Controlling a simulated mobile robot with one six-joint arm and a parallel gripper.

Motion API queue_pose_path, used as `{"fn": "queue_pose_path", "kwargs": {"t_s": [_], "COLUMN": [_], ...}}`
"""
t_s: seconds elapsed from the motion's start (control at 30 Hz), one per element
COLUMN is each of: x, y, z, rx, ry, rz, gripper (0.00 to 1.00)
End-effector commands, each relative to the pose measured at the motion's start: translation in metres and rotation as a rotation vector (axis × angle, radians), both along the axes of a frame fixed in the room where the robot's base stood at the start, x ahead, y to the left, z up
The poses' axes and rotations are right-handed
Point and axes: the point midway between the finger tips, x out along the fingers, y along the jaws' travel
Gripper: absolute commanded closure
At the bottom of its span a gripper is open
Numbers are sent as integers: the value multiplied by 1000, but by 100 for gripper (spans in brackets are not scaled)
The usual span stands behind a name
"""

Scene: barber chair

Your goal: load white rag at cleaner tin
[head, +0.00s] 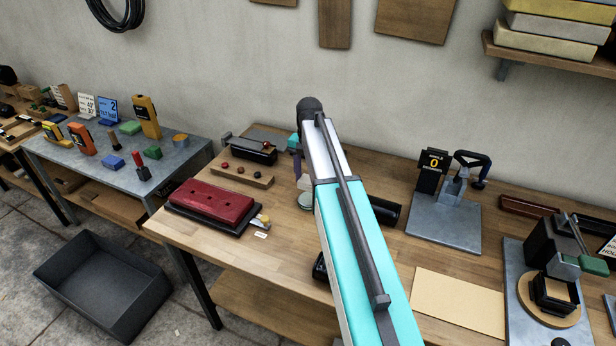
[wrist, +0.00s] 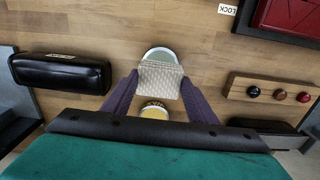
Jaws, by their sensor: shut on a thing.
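My gripper (wrist: 159,82) is shut on the white rag (wrist: 158,77), a small woven cream pad held between the two purple fingers in the wrist view. A round tin with a grey-green top (wrist: 158,53) shows just beyond the rag, which overlaps its near edge in the picture. A second round tin with a yellow top (wrist: 154,111) shows between the fingers on the near side. I cannot tell which is the cleaner tin, or whether the rag touches either. In the head view the grey-green tin (head: 305,201) stands on the wooden bench, and my arm hides most of the gripper.
A dark red padded block (head: 212,201) lies left of the tins. A wooden strip with coloured knobs (head: 241,174) is behind it. A black roll (head: 385,211) lies to the right. A metal stand (head: 445,218) is farther right. Bare bench lies in front of the tins.

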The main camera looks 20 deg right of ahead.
Motion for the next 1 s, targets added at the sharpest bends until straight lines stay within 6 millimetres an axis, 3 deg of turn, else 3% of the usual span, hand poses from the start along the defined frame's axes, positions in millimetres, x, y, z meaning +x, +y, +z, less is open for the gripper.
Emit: {"fn": "queue_pose_path", "kwargs": {"t_s": [0.5, 1.0], "x": [0, 0], "y": [1, 2], "z": [-40, -45], "rx": [0, 0], "ry": [1, 0], "rz": [2, 3], "gripper": [66, 66]}}
